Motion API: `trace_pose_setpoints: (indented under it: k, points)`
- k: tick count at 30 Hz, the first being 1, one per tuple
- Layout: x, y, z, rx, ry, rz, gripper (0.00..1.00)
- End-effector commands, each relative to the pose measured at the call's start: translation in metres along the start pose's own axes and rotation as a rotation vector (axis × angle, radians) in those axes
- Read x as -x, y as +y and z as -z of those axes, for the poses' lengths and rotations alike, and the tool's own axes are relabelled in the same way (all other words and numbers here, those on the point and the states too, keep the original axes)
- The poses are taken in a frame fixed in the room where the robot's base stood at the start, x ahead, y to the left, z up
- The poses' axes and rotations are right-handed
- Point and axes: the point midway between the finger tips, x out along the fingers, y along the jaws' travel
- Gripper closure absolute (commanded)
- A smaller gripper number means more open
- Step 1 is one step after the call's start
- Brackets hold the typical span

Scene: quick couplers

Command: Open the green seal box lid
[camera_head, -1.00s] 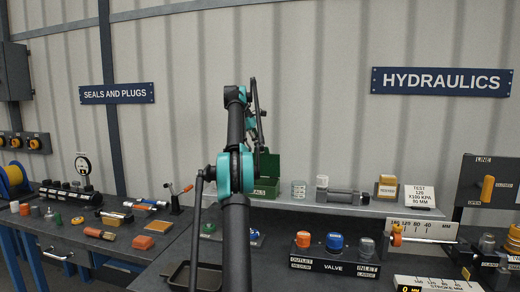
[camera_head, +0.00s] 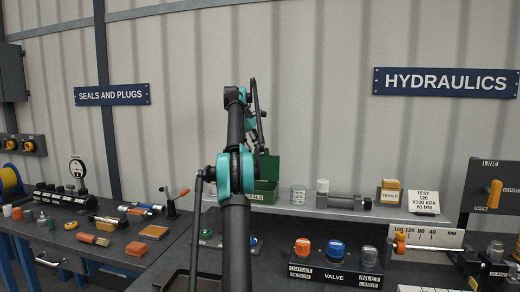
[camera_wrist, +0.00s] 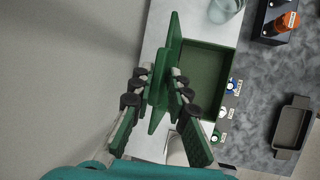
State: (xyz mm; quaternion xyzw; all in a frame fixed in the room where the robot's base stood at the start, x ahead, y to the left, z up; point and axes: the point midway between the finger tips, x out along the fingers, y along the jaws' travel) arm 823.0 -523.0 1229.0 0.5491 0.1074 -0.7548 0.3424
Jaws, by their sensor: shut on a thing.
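The green seal box (camera_head: 266,186) stands on the raised shelf behind my arm, with a "SEALS" label on its front. Its green lid (camera_head: 270,166) stands up at the back of the box, partly hidden by my arm. In the wrist view the box (camera_wrist: 226,58) is uncovered and its visible inside looks empty. The lid (camera_wrist: 173,40) is seen nearly edge-on there, tilted up from the box. My gripper (camera_wrist: 160,82) has a finger on each side of the lid and is shut on it. The gripper is mostly hidden in the head view.
A clear jar (camera_head: 298,194) and a grey fitting (camera_head: 338,198) stand right of the box on the shelf. The valve block (camera_head: 335,270) sits in front below. A dark tray (camera_wrist: 291,127) and small round-topped parts (camera_wrist: 232,86) lie near the box in the wrist view.

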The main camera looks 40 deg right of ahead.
Motion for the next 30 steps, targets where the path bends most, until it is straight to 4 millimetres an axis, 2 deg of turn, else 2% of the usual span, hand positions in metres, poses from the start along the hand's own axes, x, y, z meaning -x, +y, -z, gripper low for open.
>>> trace_pose_setpoints:
  k: [4,5,8,9,19,27,30]
  points:
    - [-0.002,0.002,0.000,-0.003,0.001,-0.002,1.00]
    - [-0.002,0.002,0.000,-0.003,0.001,-0.002,0.83]
    - [-0.002,0.001,0.000,-0.003,0.000,-0.001,0.70]
    - [-0.002,0.001,0.000,-0.003,0.000,-0.001,0.69]
    - [0.000,0.001,0.000,-0.001,0.000,0.000,0.69]
    - [0.010,0.001,0.000,-0.001,0.000,0.000,0.69]
    - [0.018,-0.006,0.012,0.001,0.001,-0.001,0.69]
